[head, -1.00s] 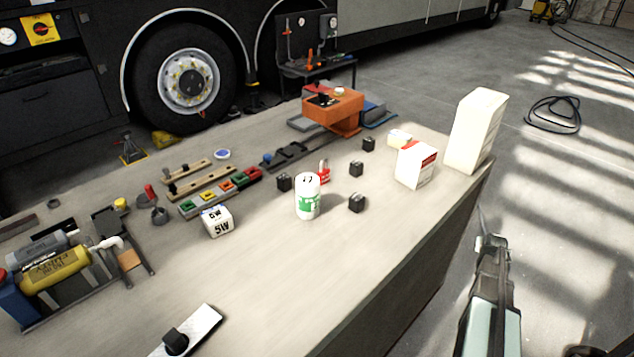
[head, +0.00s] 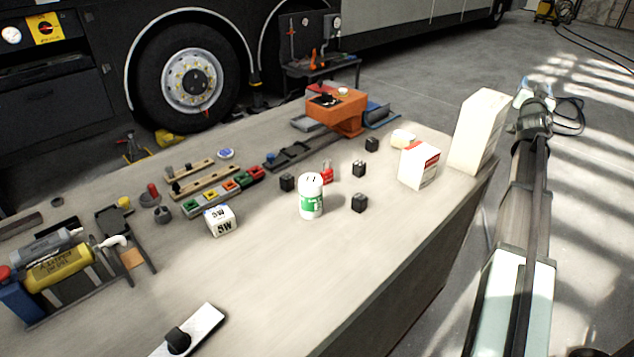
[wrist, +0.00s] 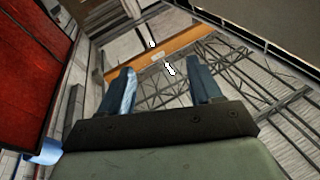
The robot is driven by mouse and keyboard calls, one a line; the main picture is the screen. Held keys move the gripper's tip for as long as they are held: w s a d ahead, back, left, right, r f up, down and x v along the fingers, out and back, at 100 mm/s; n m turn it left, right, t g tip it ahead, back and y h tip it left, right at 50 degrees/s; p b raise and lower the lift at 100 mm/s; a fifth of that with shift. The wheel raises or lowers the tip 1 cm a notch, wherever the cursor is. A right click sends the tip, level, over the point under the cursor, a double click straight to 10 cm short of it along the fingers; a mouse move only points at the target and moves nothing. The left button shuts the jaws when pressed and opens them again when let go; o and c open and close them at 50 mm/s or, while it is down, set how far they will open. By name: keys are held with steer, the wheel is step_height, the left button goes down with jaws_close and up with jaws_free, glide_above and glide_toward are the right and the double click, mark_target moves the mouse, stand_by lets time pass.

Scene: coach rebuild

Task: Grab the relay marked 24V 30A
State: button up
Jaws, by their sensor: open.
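Several small black cubes that look like relays stand on the bench in the head view. One relay (head: 287,183) is left of the white and green can, one relay (head: 359,203) is right of it, one relay (head: 358,169) is behind it, and one relay (head: 371,144) is farther back. Their markings are too small to read, so I cannot tell which is 24V 30A. My arm reaches up at the right, beyond the bench edge. My gripper (wrist: 160,88) is open and empty in the wrist view, its two blue-grey fingers apart, away from the relays.
The can (head: 311,196), a red-and-white box (head: 418,165) and a tall cream box (head: 479,131) stand near the relays. A 5W box (head: 220,220) and an orange device (head: 336,109) are also on the bench (head: 270,290). The front middle of the bench is mostly clear.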

steer(key=w+a+r+t, duration=0.2)
steer(key=a+r, duration=0.2)
steer(key=r, duration=0.6)
steer(key=w+a+f+m+g+y, duration=0.1)
steer(key=w+a+f+g+y, duration=0.3)
steer(key=a, duration=0.7)
steer(key=s+a+f+m+g, duration=0.15)
steer(key=a+f, duration=0.35)
steer(key=a, duration=0.6)
steer(key=w+a+f+m+g+y, duration=0.1)
steer(key=w+a+f+g+y, duration=0.25)
steer(key=a, duration=0.75)
steer(key=n+g+y, duration=0.2)
steer(key=g, duration=0.9)
glide_above(287, 177)
step_height(287, 177, down, 8)
step_height(287, 177, down, 8)
steer(key=shift+w+d+r, duration=0.1)
steer(key=shift+w+d, duration=0.05)
steer(key=shift+f, duration=2.65)
